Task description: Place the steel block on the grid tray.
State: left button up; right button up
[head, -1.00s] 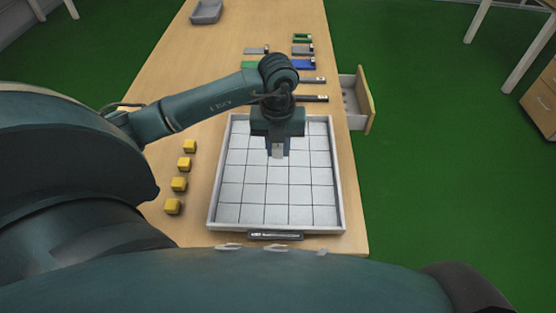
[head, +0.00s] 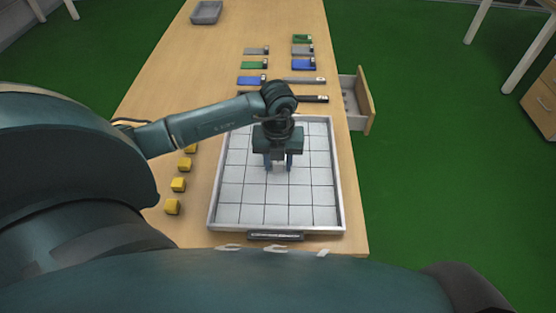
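The grid tray (head: 328,200) is a pale, shallow tray with dark grid lines and a raised rim, at the near end of the table. My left gripper (head: 278,165) is over the middle-upper part of the grid, pointing down. Its two fingers stand apart, with a pale grey patch between them. I cannot clearly tell the steel block from the pale tray surface there; the gripper hides part of this area. My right gripper is not in view.
Yellow cubes (head: 178,184) stand in a row left of the tray, partly behind my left arm. Several green, blue and grey plates (head: 303,64) lie beyond it. An open drawer (head: 356,100) juts from the table's right side. A grey bin (head: 206,12) stands far back.

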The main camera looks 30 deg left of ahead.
pick_arm(q)
jog(key=shift+o, duration=0.9)
jog(key=shift+r, duration=0.1)
jog(key=shift+r, duration=0.2)
notch_tip(320, 180, up, 12)
jog(key=shift+f, duration=0.15)
